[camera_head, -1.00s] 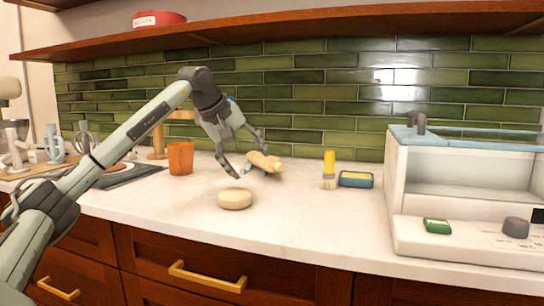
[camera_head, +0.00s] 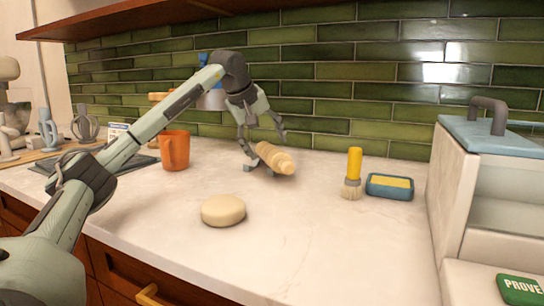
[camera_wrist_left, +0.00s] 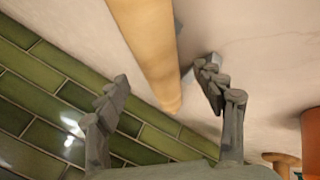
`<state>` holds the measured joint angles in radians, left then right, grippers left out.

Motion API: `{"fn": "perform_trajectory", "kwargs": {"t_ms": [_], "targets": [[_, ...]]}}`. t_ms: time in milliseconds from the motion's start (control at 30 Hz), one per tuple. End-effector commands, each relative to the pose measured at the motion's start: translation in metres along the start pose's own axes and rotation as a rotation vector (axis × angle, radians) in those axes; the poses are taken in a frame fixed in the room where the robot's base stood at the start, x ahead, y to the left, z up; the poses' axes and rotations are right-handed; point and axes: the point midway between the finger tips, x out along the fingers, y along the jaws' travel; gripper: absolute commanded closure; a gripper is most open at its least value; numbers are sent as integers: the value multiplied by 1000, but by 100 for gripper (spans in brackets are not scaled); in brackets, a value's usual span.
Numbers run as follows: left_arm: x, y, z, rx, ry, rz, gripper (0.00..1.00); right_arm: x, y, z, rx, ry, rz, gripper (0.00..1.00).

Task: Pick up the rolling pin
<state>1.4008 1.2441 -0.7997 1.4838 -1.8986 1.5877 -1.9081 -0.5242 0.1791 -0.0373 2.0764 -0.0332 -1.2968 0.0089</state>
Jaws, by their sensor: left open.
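The light wooden rolling pin (camera_head: 275,159) lies on the white counter toward the tiled wall, its near end angled to the right. My left gripper (camera_head: 267,148) is at its far end, with its fingers apart. In the left wrist view the pin (camera_wrist_left: 148,42) runs down from the top edge toward the space between the two open fingertips (camera_wrist_left: 161,74). The fingers do not look closed on it, and I cannot tell whether either touches it. My right gripper is not in view.
A round dough piece (camera_head: 223,210) lies in front. An orange mug (camera_head: 174,151) stands left of the gripper. A yellow-handled brush (camera_head: 353,174) and a blue sponge dish (camera_head: 389,187) are to the right. A white box-like unit (camera_head: 452,190) stands far right.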

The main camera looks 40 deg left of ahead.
Motion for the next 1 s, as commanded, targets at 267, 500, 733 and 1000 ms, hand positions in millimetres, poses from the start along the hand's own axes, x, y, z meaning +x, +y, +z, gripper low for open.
{"fn": "perform_trajectory", "kwargs": {"t_ms": [267, 500, 733, 1000], "targets": [[34, -1, -1, 1, 0, -2, 32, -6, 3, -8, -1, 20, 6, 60], [35, -1, -2, 1, 1, 0, 33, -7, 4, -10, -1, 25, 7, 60], [34, -1, -1, 1, 0, 0, 61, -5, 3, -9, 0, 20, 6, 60], [34, -1, -1, 1, 0, 0, 95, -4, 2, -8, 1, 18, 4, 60]]}}
